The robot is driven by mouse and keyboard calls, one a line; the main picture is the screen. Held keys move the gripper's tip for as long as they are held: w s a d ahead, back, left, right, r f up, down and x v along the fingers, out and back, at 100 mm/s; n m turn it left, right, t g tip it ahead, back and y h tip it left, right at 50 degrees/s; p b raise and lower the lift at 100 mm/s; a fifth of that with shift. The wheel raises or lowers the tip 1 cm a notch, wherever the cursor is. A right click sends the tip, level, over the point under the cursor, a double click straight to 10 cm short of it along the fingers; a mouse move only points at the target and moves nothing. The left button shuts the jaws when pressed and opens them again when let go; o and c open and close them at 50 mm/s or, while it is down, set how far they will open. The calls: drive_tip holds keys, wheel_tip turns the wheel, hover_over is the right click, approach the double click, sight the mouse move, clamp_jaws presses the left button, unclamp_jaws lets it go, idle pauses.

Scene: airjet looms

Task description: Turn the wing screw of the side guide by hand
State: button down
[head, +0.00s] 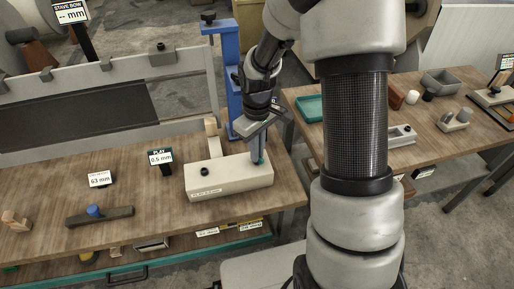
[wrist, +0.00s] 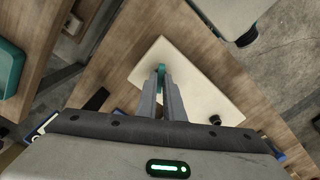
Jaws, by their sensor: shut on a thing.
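A cream block (head: 222,177) with a front label stands on the wooden bench; it seems to be the side guide. In the wrist view the cream block (wrist: 202,85) lies below my fingers. A small teal piece, seemingly the wing screw (wrist: 161,68), shows at the fingertips near one end of the block. My gripper (head: 259,161) points down at the block's right end, its fingers shut on this screw. The fingers hide most of the screw, so its wing angle cannot be told. A black knob (head: 204,171) sits on the block's left part.
A blue upright post (head: 228,70) stands close behind my gripper. A "0.5 mm" display (head: 160,157) and a dark bar with a blue knob (head: 95,211) are to the left. A second bench with a teal tray (head: 310,108) is at the right.

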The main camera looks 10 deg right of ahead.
drive_tip(key=shift+r+n+p, duration=0.2)
drive_tip(key=shift+n+p, duration=0.2)
drive_tip(key=shift+n, duration=0.8)
drive_tip(key=c, duration=2.2)
unclamp_jaws()
drive_tip(key=shift+f, duration=0.25)
drive_tip(key=o, duration=0.3)
drive_tip(key=shift+o, duration=0.2)
wheel_tip(320, 180, up, 6)
drive_tip(key=p, duration=0.4)
drive_tip(key=shift+r, duration=0.1)
